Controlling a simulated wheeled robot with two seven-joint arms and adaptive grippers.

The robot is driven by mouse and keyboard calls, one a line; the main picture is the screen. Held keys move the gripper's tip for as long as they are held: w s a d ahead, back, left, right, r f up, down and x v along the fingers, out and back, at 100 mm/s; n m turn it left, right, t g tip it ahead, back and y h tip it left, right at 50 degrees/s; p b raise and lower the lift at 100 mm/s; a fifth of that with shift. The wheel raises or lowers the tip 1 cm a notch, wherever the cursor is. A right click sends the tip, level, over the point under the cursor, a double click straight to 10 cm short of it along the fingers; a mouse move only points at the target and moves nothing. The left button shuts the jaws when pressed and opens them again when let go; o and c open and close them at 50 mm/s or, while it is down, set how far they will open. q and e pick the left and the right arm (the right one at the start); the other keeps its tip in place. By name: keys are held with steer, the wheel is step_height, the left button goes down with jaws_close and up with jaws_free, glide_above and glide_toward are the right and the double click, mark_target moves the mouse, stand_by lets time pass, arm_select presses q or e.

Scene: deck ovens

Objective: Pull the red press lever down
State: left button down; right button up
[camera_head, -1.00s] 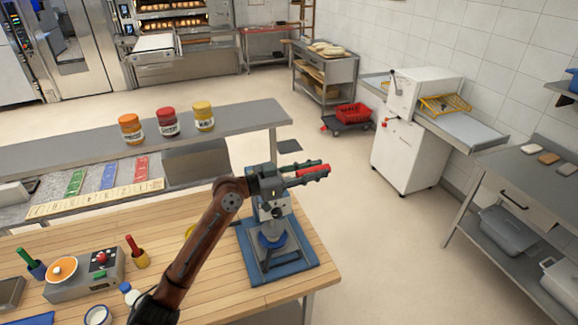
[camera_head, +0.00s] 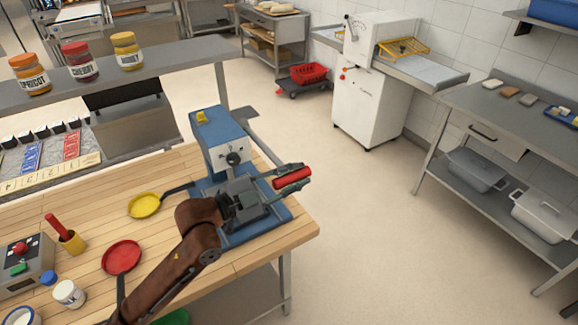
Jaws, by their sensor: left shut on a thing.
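The press (camera_head: 222,140) is a blue and grey machine at the right end of the wooden worktop. Its lever has a red grip (camera_head: 291,179), which sticks out to the right, low beside the press and below its head. My left gripper (camera_head: 303,176) reaches in over the worktop and is shut on the red grip, with one finger on each side. My gripper and forearm hide the rest of the lever and the lower front of the press. My right gripper is out of view.
A yellow pan (camera_head: 144,205) and a red pan (camera_head: 121,257) lie on the worktop (camera_head: 98,208) left of the press. A grey shelf (camera_head: 185,62) with labelled jars stands behind. Open floor lies to the right, before a steel table (camera_head: 500,125).

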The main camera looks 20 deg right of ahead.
arm_select(q)
step_height(320, 180, down, 8)
steer(key=w+m+b, duration=0.1)
steer(key=m+b, duration=0.1)
steer(key=b, duration=0.2)
steer(key=shift+a+r+b, duration=0.15)
steer(key=shift+r+b, duration=0.05)
steer(key=shift+b, duration=0.15)
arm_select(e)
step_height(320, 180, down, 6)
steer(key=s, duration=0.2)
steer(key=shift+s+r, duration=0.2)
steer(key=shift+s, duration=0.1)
arm_select(q)
steer(key=shift+f, duration=0.15)
steer(key=c, duration=1.7)
jaws_free()
steer(key=shift+w+f, duration=0.1)
steer(key=shift+c, duration=0.2)
steer(key=shift+o, duration=0.3)
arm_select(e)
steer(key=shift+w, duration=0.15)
arm_select(q)
steer(key=s+a, duration=0.2)
steer(key=a, duration=0.9)
steer(key=shift+s+a+r, duration=0.3)
steer(key=shift+a, duration=0.05)
steer(key=shift+s, duration=0.1)
